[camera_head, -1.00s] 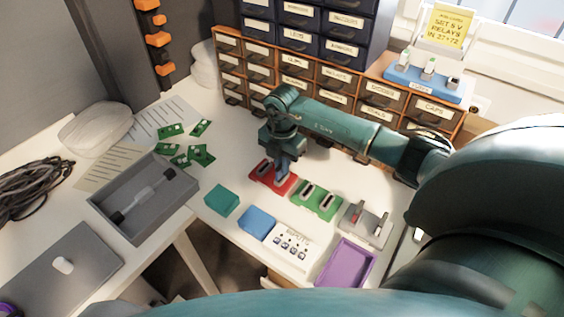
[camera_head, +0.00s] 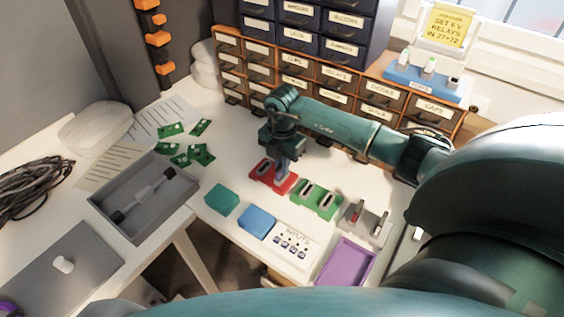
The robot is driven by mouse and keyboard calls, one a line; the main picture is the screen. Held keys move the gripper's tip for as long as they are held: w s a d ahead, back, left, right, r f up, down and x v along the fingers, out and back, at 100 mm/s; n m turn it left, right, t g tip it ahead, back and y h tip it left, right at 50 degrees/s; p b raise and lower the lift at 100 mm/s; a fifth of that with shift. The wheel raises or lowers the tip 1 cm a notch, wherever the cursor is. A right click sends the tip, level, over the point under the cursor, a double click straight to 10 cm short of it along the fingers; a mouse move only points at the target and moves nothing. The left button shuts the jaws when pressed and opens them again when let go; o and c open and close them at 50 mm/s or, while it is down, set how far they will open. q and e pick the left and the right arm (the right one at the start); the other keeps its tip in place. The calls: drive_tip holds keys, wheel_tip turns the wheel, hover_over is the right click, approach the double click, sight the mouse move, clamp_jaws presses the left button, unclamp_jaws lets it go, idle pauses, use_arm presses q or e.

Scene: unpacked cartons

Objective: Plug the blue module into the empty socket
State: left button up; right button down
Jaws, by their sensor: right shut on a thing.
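My right gripper (camera_head: 283,174) points down over the right part of a red socket base (camera_head: 261,174). It is shut on a small blue-grey piece, which appears to be the blue module; the fingers mostly hide it. I cannot tell whether the piece touches or sits in a slot. The red base shows a dark slot at its left, and its right part is covered by the gripper. A green base (camera_head: 317,207) with two dark slots or pieces stands just to the right. A grey base (camera_head: 353,228) with upright pieces is farther right. My left gripper is not in view.
A blue block (camera_head: 257,222), a teal block (camera_head: 222,200), a white button panel (camera_head: 291,243) and a purple tray (camera_head: 346,264) stand along the front. A grey tray (camera_head: 175,215) lies left. Drawer cabinets (camera_head: 300,72) close off the back.

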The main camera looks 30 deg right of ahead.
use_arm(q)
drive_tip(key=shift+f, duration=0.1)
use_arm(e)
drive_tip(key=shift+f, duration=0.1)
drive_tip(key=c, duration=1.5)
unclamp_jaws()
drive_tip(key=shift+o, duration=0.2)
use_arm(q)
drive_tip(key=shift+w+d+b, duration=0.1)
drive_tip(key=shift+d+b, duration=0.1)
drive_tip(key=shift+b, duration=0.25)
use_arm(e)
wheel_tip(320, 180, up, 13)
